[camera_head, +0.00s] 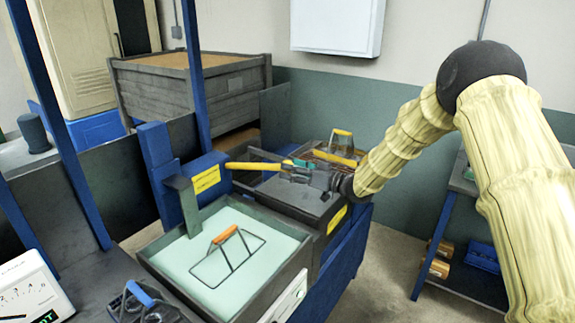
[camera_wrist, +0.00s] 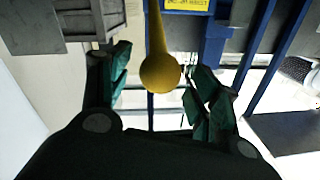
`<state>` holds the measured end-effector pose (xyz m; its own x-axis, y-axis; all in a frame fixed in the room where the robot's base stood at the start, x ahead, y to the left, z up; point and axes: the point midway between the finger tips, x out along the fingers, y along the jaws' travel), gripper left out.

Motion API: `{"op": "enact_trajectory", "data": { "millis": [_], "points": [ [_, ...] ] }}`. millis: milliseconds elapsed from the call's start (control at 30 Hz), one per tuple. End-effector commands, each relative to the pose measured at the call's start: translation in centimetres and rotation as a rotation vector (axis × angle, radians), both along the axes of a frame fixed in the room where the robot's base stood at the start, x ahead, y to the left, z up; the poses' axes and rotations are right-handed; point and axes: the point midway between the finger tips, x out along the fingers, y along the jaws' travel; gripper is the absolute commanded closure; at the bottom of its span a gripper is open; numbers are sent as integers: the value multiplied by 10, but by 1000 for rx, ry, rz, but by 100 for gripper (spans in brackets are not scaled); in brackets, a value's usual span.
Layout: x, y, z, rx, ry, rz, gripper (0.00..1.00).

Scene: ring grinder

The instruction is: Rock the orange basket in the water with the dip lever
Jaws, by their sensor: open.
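The basket with the orange handle (camera_head: 225,234) sits in the pale green water (camera_head: 256,276) of the front tank, its wire frame showing through. The yellow dip lever (camera_head: 250,166) sticks out to the right from the blue post beside the tank. In the wrist view the lever's round yellow knob (camera_wrist: 160,73) lies between my finger pads, with gaps visible on both sides. My gripper (camera_head: 294,170) is open around the lever's end, its fingers also showing in the wrist view (camera_wrist: 157,80). Whether a pad touches the knob is hard to tell.
A yellow-handled basket (camera_head: 340,148) stands behind my gripper, and a blue-handled basket (camera_head: 140,294) at the front left. A grey tank cover (camera_head: 300,198) lies under my gripper. Blue uprights (camera_head: 63,125) stand at left. A white display box (camera_head: 32,290) is at the lower left.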

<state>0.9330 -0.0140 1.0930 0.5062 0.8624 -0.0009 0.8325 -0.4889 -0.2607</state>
Motion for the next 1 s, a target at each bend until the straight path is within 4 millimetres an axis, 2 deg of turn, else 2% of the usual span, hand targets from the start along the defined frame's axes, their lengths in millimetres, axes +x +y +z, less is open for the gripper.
{"op": "enact_trajectory", "data": {
  "millis": [200,567,667,900,933,1000],
  "points": [
    [10,17,1,2,0,1,37],
    [12,20,0,1,0,0,37],
    [12,20,0,1,0,0,52],
    [12,20,0,1,0,-1,96],
    [12,20,0,1,0,-1,100],
    [12,19,1,0,0,-1,100]
  ]
}}
